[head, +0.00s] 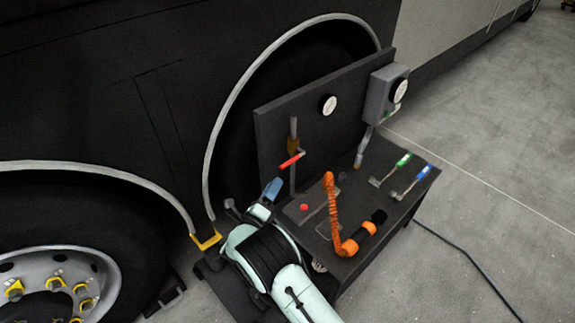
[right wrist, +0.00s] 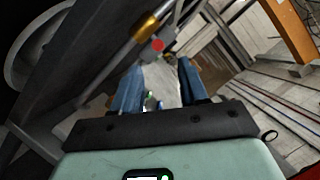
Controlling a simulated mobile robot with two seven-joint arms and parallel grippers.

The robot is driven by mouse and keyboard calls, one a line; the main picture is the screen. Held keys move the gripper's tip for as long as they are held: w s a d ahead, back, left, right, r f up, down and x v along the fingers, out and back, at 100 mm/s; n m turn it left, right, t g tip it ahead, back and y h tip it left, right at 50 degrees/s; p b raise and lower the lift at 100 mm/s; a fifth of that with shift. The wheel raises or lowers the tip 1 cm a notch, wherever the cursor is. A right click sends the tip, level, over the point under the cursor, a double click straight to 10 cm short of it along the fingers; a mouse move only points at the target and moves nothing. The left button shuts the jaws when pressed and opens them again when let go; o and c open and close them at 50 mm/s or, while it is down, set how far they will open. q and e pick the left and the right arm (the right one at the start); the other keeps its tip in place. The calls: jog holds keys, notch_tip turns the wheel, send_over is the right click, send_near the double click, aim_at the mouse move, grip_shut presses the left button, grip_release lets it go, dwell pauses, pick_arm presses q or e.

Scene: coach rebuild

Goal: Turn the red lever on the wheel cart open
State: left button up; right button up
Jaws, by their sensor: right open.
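The red lever (head: 291,161) sits on a brass valve on an upright pipe (head: 293,130) in front of the cart's dark back panel (head: 275,125). It points down and left, slightly tilted. In the right wrist view a red end (right wrist: 157,44), apparently the lever's, shows beside the brass valve (right wrist: 144,28), just beyond the fingertips. My right gripper (head: 271,190) is open, its blue fingers below and left of the lever in the head view. The right wrist view shows the open fingers (right wrist: 160,68) apart, with no lever between them. My left gripper is in neither view.
On the cart (head: 345,262) are a red button (head: 304,207), an orange coiled hose (head: 332,205), a green-handled lever (head: 402,160) and a blue-handled lever (head: 423,172). A grey gauge box (head: 380,95) is at the right. A wheel (head: 60,270) stands left; a cable (head: 470,258) crosses the floor.

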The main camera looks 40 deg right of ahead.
aim_at(288, 162)
jog(key=x, duration=0.9)
jog(key=shift+w+d+r, duration=0.1)
jog(key=shift+w+d, duration=0.05)
jog(key=shift+d, duration=0.2)
jog(key=shift+c, duration=0.2)
grip_shut()
